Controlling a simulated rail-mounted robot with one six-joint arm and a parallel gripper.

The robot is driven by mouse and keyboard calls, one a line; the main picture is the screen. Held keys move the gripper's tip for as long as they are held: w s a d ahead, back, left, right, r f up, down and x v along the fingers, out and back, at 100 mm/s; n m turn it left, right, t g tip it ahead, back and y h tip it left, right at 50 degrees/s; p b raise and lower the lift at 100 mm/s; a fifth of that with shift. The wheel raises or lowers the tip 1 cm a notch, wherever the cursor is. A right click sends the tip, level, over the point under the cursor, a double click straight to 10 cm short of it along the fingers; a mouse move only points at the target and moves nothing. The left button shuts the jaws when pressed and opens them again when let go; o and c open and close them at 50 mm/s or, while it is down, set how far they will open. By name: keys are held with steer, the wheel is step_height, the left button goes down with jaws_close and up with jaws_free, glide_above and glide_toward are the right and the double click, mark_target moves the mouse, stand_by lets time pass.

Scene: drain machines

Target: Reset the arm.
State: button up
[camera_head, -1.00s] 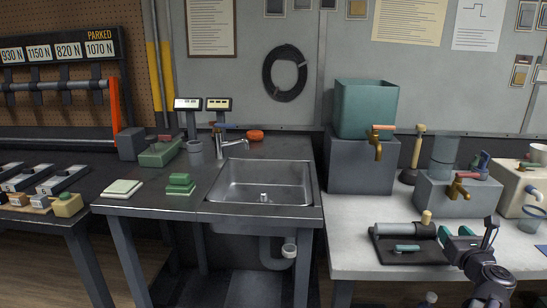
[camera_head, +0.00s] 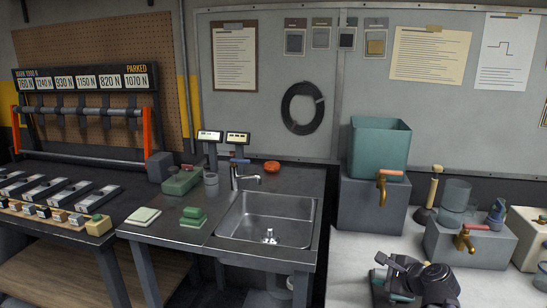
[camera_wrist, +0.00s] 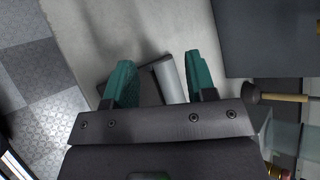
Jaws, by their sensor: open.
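My gripper (camera_wrist: 160,76) shows in the wrist view with its two teal fingers spread wide and nothing between the tips. Behind and below them a dark tray (camera_wrist: 146,86) with a grey cylinder (camera_wrist: 168,80) lies on the pale bench top. In the head view my gripper (camera_head: 380,278) is low at the right, over the white bench (camera_head: 345,268). My dark wrist is beside it and hides the tray there. The gripper seems apart from the bench things, though its height is hard to tell.
A teal tank (camera_head: 380,145) on a grey block (camera_head: 372,205) with a brass tap stands behind my gripper. A plunger (camera_head: 430,195) and a second tap block (camera_head: 470,245) stand to the right. The steel sink (camera_head: 265,220) is to the left.

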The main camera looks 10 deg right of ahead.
steer(key=s+a+r+n+g+h+p, duration=0.1)
steer(key=s+a+r+n+g+p, duration=0.1)
steer(key=a+n, duration=0.5)
steer(key=s+a+r+n+g+h+p, duration=0.1)
steer(key=s+a+r+n+g+p, duration=0.2)
steer(key=a+n+g+p, duration=0.2)
steer(key=s+a+r+n+g+h+p, duration=0.1)
steer(key=s+a+r+n+g+p, duration=0.1)
steer(key=a+n+p, duration=0.4)
steer(key=a+r+n+g, duration=0.1)
steer(key=a+n+g, duration=0.1)
steer(key=a, duration=0.3)
steer(key=shift+s+a+r+n+p, duration=0.25)
steer(key=shift+a+r+n+p, duration=0.1)
steer(key=shift+n, duration=0.45)
